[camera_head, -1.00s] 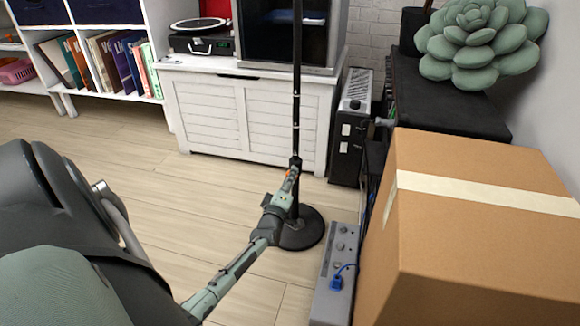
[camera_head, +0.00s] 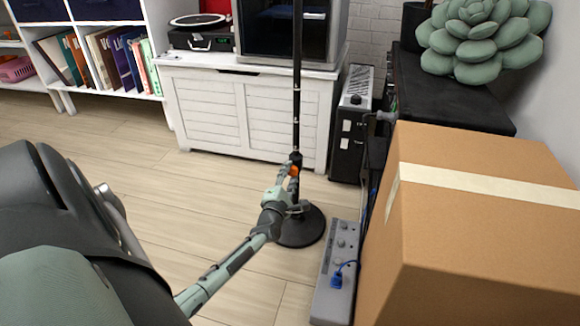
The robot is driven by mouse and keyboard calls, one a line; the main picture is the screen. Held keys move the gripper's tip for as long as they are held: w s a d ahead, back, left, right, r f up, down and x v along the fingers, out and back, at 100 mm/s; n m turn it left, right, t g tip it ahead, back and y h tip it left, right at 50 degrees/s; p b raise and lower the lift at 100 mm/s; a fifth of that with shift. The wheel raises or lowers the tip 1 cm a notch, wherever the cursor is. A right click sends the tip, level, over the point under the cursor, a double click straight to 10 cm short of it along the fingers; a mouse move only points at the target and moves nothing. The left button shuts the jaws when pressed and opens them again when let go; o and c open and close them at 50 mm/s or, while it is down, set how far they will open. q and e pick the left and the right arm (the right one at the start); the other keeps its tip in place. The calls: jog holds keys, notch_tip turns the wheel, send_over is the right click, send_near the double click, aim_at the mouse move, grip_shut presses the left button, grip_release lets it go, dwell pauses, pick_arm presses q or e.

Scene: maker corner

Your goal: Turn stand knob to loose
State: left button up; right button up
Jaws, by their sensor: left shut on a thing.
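The stand is a thin black upright pole (camera_head: 297,95) on a round black base (camera_head: 302,229) on the wood floor. A small orange knob (camera_head: 294,170) shows low on the pole, at a dark collar. My left gripper (camera_head: 291,172) reaches in from the lower left and is shut on the knob. The fingers partly cover the knob, so its exact turn cannot be read. My right gripper is not in view.
A large cardboard box (camera_head: 470,240) fills the lower right. A grey power strip (camera_head: 337,275) with a blue plug lies beside the stand base. A white cabinet (camera_head: 215,110) stands behind, with a black heater-like unit (camera_head: 350,135) to its right. The floor at left is clear.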

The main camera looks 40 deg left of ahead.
pick_arm(q)
jog(key=shift+d+f+n, duration=0.1)
jog(key=shift+n, duration=0.5)
jog(key=o, duration=1.2)
jog(key=shift+c, duration=0.2)
jog(key=shift+s, duration=0.1)
jog(key=v, duration=1.2)
